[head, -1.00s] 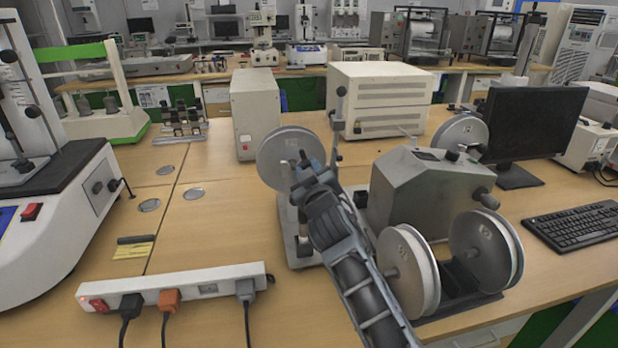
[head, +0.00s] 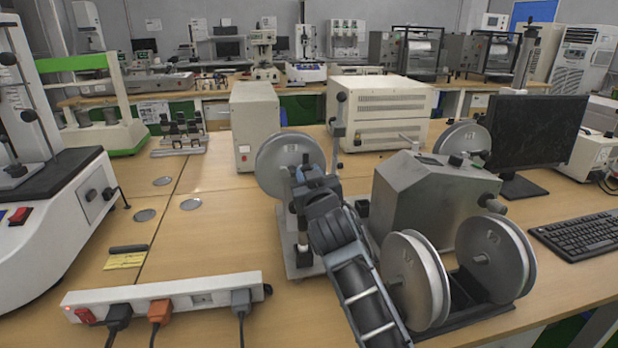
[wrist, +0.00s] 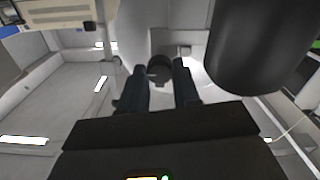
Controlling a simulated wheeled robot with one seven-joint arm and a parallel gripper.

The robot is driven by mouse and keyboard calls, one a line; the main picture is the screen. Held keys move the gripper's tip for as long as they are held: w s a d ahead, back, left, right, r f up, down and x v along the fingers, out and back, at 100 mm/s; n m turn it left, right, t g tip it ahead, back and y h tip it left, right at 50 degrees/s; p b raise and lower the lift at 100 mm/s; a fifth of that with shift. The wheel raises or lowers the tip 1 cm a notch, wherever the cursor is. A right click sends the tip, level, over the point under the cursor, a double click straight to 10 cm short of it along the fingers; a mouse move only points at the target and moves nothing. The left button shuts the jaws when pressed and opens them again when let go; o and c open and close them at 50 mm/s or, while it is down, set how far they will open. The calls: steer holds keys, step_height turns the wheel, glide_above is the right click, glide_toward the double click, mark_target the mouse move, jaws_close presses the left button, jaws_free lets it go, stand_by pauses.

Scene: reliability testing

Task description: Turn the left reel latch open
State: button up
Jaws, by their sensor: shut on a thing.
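The left reel (head: 272,168) is a grey disc standing upright on a metal stand, left of a grey machine housing. My gripper (head: 303,172) is at the hub in front of this reel, and my wrist and forearm cover the lower stand. In the wrist view my gripper (wrist: 161,88) has its two dark fingers on either side of a small dark round piece, the reel latch (wrist: 160,68). The fingers are shut on it. The latch itself is hidden behind my gripper in the head view, and I cannot tell its exact angle.
The grey housing (head: 425,205) stands close right of my arm, with two front reels (head: 412,280) below it. A thin upright post (head: 338,125) rises just behind my gripper. A power strip (head: 165,297) lies front left. The table left of the stand is mostly clear.

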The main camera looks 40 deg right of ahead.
steer(key=o, duration=1.1)
steer(key=shift+c, duration=0.2)
steer(key=b+v, duration=0.1)
steer(key=v, duration=0.6)
steer(key=shift+s+a, duration=0.25)
steer(key=shift+s, duration=0.1)
